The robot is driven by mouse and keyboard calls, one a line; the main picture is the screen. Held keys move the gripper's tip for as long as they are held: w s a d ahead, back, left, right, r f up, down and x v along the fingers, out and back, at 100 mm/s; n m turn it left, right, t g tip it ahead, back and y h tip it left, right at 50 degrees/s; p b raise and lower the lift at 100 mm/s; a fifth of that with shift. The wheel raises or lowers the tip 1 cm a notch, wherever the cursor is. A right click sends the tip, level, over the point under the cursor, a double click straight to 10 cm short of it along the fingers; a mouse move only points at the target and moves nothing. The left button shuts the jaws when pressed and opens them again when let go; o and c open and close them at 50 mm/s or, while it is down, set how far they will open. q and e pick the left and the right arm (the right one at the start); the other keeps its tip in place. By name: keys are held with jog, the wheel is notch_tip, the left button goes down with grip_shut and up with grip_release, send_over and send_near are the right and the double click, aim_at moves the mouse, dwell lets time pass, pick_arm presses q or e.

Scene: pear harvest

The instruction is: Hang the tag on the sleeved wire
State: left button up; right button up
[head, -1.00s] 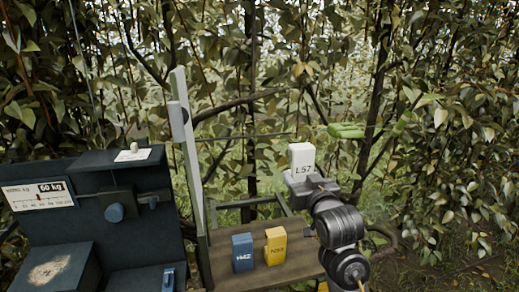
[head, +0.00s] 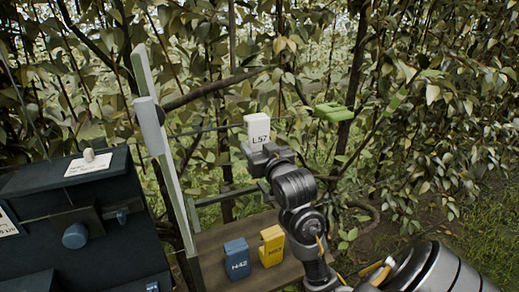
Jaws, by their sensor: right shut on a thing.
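A white tag (head: 257,127) marked L57 is held upright in my right gripper (head: 262,150), which is shut on its lower part. A thin dark wire (head: 205,131) runs from the pale post towards the tag, and the tag overlaps its line in the head view. Whether they touch I cannot tell. A bright green sleeve-like piece (head: 333,112) shows to the right of the tag, apart from it. Whether it sits on this same wire is unclear. My left gripper is out of view.
A blue tag (head: 237,259) and a yellow tag (head: 271,246) stand on a wooden board (head: 215,240) below. A pale post (head: 165,160) rises left of the board. A dark scale-like unit (head: 130,235) fills the lower left. Leafy branches stand behind.

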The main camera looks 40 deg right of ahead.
jog(key=w, duration=0.3)
jog(key=shift+w+d+f, duration=0.25)
jog(key=shift+w+f, duration=0.05)
jog(key=shift+f, duration=0.1)
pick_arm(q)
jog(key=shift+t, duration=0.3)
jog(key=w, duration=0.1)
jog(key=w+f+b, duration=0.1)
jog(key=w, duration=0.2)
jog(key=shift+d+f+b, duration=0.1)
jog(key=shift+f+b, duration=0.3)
pick_arm(e)
jog(key=w, duration=0.1)
jog(key=w+d+f, duration=0.1)
jog(key=w, duration=0.1)
jog(key=w+d+f, duration=0.1)
jog(key=shift+w+f, duration=0.2)
jog(key=shift+w, duration=0.15)
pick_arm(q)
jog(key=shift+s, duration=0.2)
pick_arm(e)
jog(key=o, duration=1.1)
